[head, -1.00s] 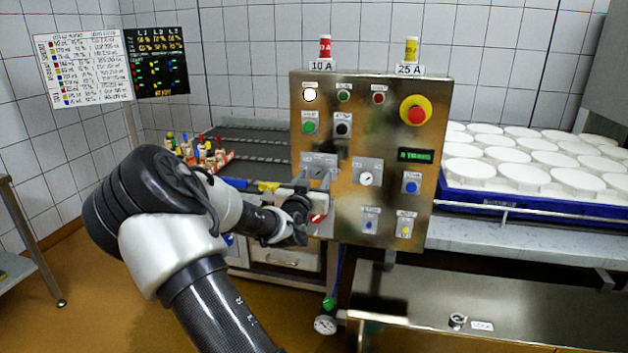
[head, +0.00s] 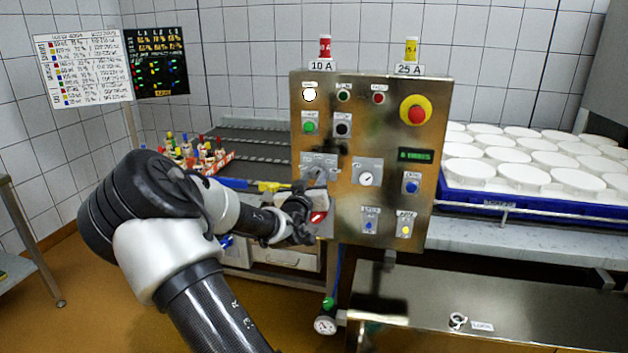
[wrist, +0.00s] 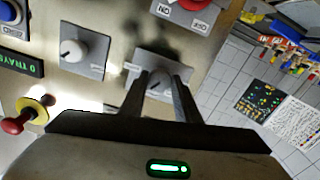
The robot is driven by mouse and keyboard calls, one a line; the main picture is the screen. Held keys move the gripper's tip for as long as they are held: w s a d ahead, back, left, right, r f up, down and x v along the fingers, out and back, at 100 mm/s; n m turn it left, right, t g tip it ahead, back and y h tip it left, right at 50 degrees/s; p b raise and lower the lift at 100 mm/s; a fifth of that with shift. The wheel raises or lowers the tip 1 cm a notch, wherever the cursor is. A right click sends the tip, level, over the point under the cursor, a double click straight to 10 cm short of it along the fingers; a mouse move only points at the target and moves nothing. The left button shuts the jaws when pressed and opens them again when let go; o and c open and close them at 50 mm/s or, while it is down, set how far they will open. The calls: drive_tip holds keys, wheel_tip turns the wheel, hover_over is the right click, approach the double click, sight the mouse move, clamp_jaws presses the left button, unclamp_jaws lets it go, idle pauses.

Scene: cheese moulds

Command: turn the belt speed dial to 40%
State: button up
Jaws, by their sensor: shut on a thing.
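The control cabinet (head: 350,225) carries two dials on grey plates. My gripper (wrist: 162,92) is shut on the knob of one dial (wrist: 160,84), with one finger on each side of it. In the head view this dial's plate (head: 320,160) shows just above my gripper (head: 314,188), which partly covers it. The second dial (wrist: 72,50) has a pale knob and stands free beside it; it also shows in the head view (head: 367,178). The dial labels and scale marks are too small and blurred to read, so the setting cannot be told.
A red and yellow stop button (head: 416,111), several small buttons and a green display (head: 416,156) are on the same panel. A red switch (head: 318,217) sits close below my gripper. A blue tray (head: 500,203) of white moulds stands at the right.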

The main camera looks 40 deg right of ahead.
drive_tip(key=n, duration=0.3)
drive_tip(key=shift+n, duration=0.3)
drive_tip(key=n, duration=0.4)
drive_tip(key=shift+n, duration=0.3)
drive_tip(key=n, duration=0.3)
drive_tip(key=shift+n, duration=2)
drive_tip(key=o, duration=1)
drive_tip(key=shift+r, duration=0.1)
drive_tip(key=shift+o, duration=0.2)
drive_tip(key=shift+s, duration=0.1)
